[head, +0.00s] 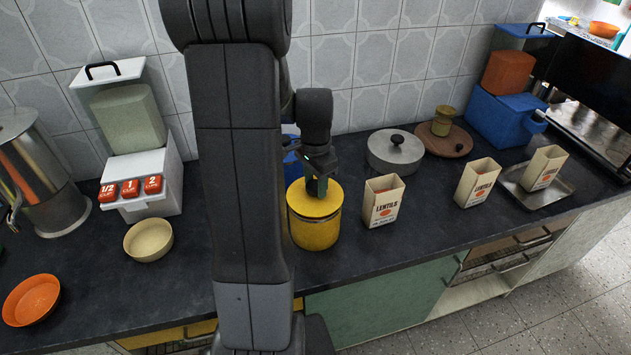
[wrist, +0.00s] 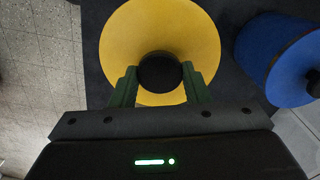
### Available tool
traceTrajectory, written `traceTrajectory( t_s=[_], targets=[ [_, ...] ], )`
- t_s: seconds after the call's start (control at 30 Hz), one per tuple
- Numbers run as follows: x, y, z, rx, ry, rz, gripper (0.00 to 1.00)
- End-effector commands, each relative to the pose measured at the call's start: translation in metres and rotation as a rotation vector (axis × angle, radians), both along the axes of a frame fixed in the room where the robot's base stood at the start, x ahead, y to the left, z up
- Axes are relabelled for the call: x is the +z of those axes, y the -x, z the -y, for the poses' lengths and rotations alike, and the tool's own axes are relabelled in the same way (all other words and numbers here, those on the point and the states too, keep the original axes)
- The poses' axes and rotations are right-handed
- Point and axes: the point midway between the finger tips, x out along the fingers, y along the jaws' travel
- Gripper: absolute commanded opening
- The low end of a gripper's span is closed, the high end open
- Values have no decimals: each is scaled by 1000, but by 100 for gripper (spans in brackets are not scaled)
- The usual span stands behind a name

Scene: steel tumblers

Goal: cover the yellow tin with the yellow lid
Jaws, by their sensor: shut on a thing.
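The yellow tin (head: 314,232) stands upright on the dark counter, just right of my arm in the head view. The yellow lid (head: 306,205) is at the top of the tin and looks level; the head view does not clearly show whether it is fully seated. In the wrist view the yellow lid (wrist: 150,35) shows as a disc with a dark knob (wrist: 160,73) in its middle. My gripper (head: 316,190) is above the lid, and its green fingers (wrist: 160,88) are shut on the knob. The lid hides the inside of the tin.
A blue tin (wrist: 285,60) stands close behind, partly hidden by my arm in the head view. A lentils carton (head: 383,201) is close on the right, and a lidded pot (head: 396,155) stands behind it. A cream bowl (head: 148,239) is left of my arm. The front counter strip is clear.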

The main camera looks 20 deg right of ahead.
Motion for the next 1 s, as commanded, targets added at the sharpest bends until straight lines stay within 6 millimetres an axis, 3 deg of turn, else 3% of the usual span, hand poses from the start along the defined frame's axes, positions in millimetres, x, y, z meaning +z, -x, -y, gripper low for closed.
traceTrajectory(
  t_s=[1.0],
  targets=[
    [-17, 0, 0, 0, 0, 0, 18]
  ],
)
